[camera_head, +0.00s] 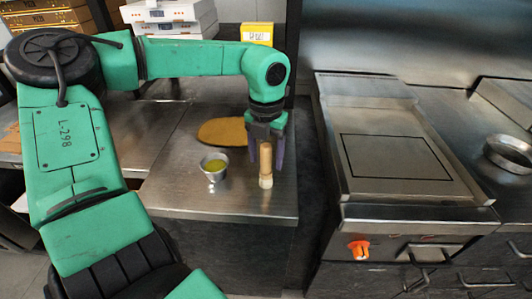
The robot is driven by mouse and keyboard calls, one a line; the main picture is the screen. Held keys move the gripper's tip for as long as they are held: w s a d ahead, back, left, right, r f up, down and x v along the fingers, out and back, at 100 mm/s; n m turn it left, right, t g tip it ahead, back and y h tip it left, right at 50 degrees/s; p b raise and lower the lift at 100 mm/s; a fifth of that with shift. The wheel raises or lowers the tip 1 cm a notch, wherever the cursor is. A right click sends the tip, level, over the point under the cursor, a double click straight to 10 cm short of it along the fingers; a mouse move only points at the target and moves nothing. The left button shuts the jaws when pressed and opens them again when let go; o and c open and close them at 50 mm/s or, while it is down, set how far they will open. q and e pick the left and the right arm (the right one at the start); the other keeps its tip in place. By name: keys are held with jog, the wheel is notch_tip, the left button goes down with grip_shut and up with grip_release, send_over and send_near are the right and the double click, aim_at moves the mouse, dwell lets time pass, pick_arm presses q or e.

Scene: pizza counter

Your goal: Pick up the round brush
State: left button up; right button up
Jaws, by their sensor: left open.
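The round brush (266,167) stands upright near the front of the metal counter, with a light wooden handle on top and pale bristles at the bottom. My left gripper (266,160) points down over it and is open. Its dark fingers show on both sides of the brush's handle. I cannot tell whether they touch the handle. My right gripper is not in view.
A small metal cup (215,167) of yellow-green liquid stands left of the brush. A flat brown round piece (222,131) lies behind it. A griddle (395,156) stands to the right across a gap. Pizza boxes (168,12) are stacked at the back.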

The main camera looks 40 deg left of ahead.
pick_arm(q)
grip_shut()
notch_tip(320, 180, up, 10)
jog(key=shift+r+b, duration=0.1)
jog(key=shift+b, duration=0.4)
